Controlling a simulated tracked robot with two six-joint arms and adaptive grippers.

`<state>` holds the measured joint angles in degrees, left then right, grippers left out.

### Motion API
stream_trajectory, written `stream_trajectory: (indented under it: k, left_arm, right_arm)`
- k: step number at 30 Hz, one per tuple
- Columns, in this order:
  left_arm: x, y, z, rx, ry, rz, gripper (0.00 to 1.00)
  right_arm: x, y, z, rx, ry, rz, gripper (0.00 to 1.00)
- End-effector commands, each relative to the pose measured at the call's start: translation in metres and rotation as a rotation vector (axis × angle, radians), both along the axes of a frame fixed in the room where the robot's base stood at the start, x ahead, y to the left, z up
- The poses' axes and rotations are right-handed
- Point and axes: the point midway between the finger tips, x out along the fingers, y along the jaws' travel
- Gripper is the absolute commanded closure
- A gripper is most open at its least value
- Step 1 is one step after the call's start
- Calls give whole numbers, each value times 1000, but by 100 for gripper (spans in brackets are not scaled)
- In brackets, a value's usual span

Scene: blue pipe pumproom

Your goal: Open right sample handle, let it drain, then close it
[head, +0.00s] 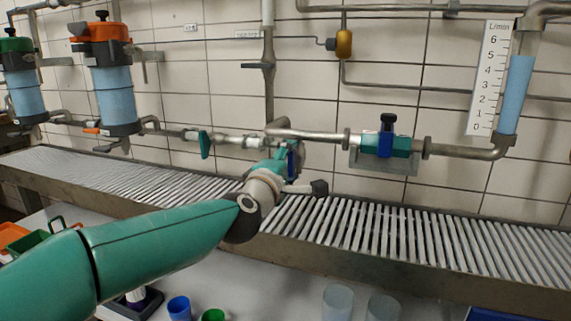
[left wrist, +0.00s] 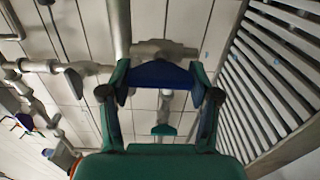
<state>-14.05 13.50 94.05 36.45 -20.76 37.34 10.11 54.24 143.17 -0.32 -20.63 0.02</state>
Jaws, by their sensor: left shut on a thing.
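My left gripper (head: 291,158) reaches the pipe fitting at the wall, above the slatted drain channel. In the left wrist view its two green fingers (left wrist: 160,80) close around a dark blue handle (left wrist: 160,74), which spans between their tips, just in front of a metal pipe fitting (left wrist: 165,48). In the head view the handle is mostly hidden by the gripper. A teal handle (head: 205,144) hangs on the pipe to the left, apart from the gripper. No liquid stream is visible at the held handle. My right gripper is not in view.
A slatted drain channel (head: 400,230) runs below the pipes. A blue-handled valve (head: 388,142) and a flow tube (head: 517,90) with blue liquid are at right. Orange-topped filter (head: 113,85) stands left. Clear cups (head: 338,302) and a blue cup (head: 179,307) are in front.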

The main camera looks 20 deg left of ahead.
Motion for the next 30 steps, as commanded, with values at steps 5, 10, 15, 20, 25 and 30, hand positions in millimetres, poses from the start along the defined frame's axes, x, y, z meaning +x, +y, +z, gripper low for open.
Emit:
stream_trajectory:
  k: [5, 10, 15, 20, 25, 30]
  left_arm:
    - [0, 2, -4, -6, 7, 4, 37]
    - [0, 1, -3, -4, 5, 2, 12]
    - [0, 0, -2, -2, 4, 1, 12]
    - [-1, 0, -1, -1, 3, 0, 12]
    - [-14, 0, 0, -1, 1, 0, 12]
    - [-44, 2, 0, -2, 1, -1, 12]
  right_arm:
    - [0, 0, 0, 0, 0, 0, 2]
    - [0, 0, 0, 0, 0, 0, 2]
    - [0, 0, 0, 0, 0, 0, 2]
    - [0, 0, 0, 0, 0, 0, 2]
    - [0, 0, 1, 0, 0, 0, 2]
    - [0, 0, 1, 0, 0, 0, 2]
